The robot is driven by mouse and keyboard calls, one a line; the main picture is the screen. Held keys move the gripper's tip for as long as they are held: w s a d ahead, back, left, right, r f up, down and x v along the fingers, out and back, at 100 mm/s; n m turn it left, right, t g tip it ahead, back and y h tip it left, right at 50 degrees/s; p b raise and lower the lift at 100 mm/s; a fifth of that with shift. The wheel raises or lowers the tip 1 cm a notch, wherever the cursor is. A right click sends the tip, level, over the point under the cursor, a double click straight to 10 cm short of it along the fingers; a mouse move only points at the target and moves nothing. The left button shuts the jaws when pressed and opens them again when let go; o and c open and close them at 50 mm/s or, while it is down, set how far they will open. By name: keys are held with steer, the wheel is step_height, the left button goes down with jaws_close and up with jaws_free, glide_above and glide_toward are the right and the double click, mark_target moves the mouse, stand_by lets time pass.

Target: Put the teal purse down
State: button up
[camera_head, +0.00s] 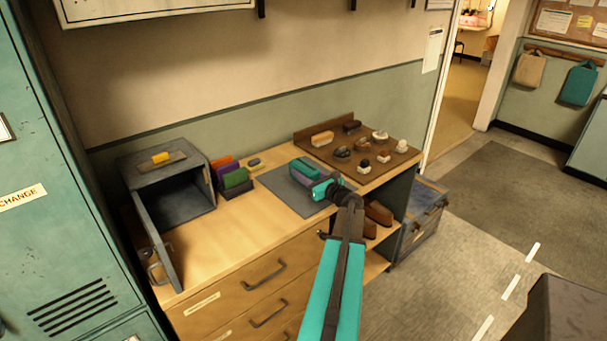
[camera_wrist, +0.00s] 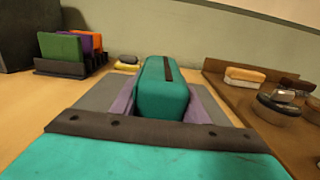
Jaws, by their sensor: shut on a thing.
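The teal purse (camera_head: 301,165) is at the grey mat (camera_head: 273,183) on the wooden counter. In the wrist view the purse (camera_wrist: 162,88) is a rounded teal block with a dark slit along its top, over the grey mat (camera_wrist: 95,95). My gripper (camera_head: 306,173) is shut on the purse, with a purple finger on each side of it in the wrist view (camera_wrist: 163,98). The purse's underside is hidden, so I cannot tell whether it touches the mat.
A rack holding green, orange and purple pieces (camera_head: 235,178) stands left of the mat. Left of that is an open grey metal box (camera_head: 150,165), its door swung out. A brown board (camera_head: 310,143) with several brushes and small items lies to the right. The counter's front left (camera_head: 215,235) is clear.

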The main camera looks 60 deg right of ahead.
mark_target(316, 180)
steer(key=o, duration=1.1)
steer(key=shift+o, duration=0.2)
steer(key=shift+r+p, duration=0.15)
steer(key=shift+p, duration=0.15)
steer(key=shift+s+a, duration=0.1)
steer(key=shift+s, duration=0.15)
steer(key=b+v, duration=0.4)
steer(key=v, duration=0.6)
steer(key=shift+s+a, duration=0.25)
steer(key=shift+s, duration=0.4)
